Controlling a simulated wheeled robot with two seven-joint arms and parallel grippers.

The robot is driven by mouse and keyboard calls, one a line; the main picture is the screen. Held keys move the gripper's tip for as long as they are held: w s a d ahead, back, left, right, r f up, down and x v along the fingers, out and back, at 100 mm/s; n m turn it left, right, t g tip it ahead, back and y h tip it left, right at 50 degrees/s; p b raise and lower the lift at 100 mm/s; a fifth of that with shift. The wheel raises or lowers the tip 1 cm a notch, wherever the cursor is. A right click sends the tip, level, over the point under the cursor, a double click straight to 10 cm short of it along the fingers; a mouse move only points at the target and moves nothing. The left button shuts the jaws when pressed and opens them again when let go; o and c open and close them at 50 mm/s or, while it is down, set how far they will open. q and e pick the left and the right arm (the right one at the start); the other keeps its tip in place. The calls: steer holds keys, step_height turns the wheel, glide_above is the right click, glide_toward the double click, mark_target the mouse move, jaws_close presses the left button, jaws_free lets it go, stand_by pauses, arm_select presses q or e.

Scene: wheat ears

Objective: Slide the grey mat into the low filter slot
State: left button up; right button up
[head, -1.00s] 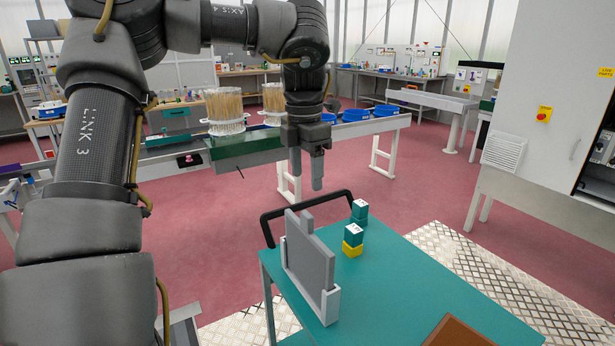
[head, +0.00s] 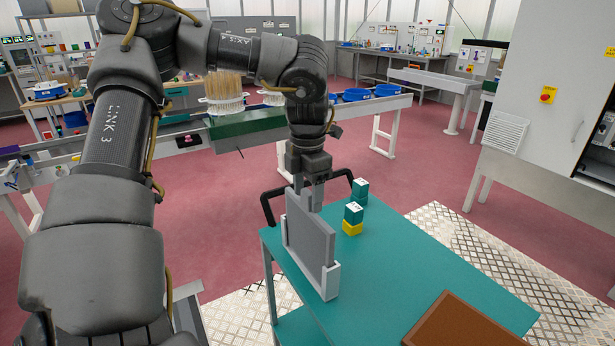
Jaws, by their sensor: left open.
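A flat grey mat (head: 309,232) stands upright in a white holder (head: 331,284) on a teal cart. My left gripper (head: 308,197) points down at the top edge of the mat, with its fingers open around or just beside that edge. I cannot tell whether they touch it. The gripper partly covers the top of the mat. My right gripper is not in view. I cannot make out the low filter slot; a white cabinet (head: 548,90) with a louvred vent (head: 504,132) stands at the right.
The teal cart top (head: 400,255) has a black handle (head: 268,208), small teal and yellow boxes (head: 352,221) and a brown board (head: 462,325). A conveyor (head: 250,125) with blue bowls runs behind. Red floor is clear between cart and cabinet.

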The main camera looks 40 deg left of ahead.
arm_select(q)
steer(key=shift+f, duration=0.25)
jaws_close()
stand_by(0.5)
steer(key=shift+r+p, duration=0.55)
steer(key=shift+r, duration=0.1)
steer(key=c, duration=0.7)
jaws_free()
jaws_close()
